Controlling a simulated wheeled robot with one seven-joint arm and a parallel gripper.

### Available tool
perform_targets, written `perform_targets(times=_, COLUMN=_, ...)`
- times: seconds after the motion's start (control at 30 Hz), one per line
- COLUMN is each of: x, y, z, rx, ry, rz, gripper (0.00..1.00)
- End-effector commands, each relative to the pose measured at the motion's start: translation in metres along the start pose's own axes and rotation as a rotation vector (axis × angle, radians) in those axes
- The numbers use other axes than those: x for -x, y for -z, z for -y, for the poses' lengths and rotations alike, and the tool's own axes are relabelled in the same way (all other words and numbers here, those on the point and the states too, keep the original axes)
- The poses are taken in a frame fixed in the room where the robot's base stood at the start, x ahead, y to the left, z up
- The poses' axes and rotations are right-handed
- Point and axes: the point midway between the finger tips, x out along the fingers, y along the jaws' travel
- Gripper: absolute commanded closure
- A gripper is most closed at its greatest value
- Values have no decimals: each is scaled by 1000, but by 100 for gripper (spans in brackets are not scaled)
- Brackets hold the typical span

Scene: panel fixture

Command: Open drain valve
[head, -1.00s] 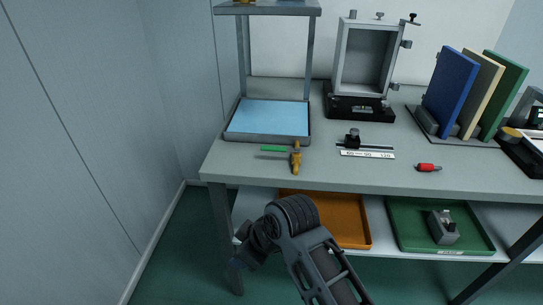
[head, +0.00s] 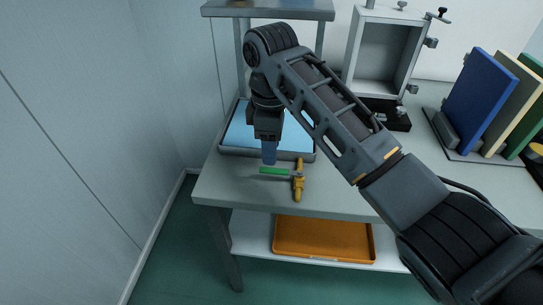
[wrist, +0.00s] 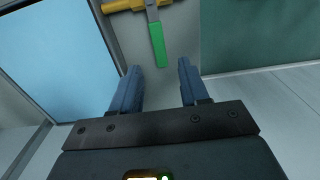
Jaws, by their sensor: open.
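The drain valve (head: 298,181) is a brass-yellow body near the front left edge of the bench top, in front of the blue tray. Its green lever handle (head: 274,171) points left in the head view, at right angles to the body. In the wrist view the valve body (wrist: 122,5) is at the top edge, partly cut off, and the green handle (wrist: 158,44) points down toward the jaws. My gripper (head: 269,155) points down above the handle's left end. In the wrist view my gripper (wrist: 160,83) is open and empty, with the handle's tip just beyond the gap between the fingers.
The blue-lined tray (head: 234,137) lies right behind the valve, under a raised shelf (head: 268,10). An open box fixture (head: 385,55) and upright panels (head: 483,97) stand farther right. An orange tray (head: 322,240) is on the lower shelf. The bench's front left corner is clear.

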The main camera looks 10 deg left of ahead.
Motion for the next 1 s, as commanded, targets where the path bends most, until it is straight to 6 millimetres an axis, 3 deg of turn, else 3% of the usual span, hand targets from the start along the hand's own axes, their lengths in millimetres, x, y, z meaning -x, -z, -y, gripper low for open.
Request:
perform_targets(times=0.3, x=-44, y=0, z=0, rx=-2, ry=0, rz=-1, gripper=55)
perform_targets(times=0.7, x=-54, y=0, z=0, rx=-1, ry=-2, rz=-2, gripper=55)
perform_targets(times=1.0, x=-53, y=0, z=0, rx=-1, ry=-2, rz=-2, gripper=83)
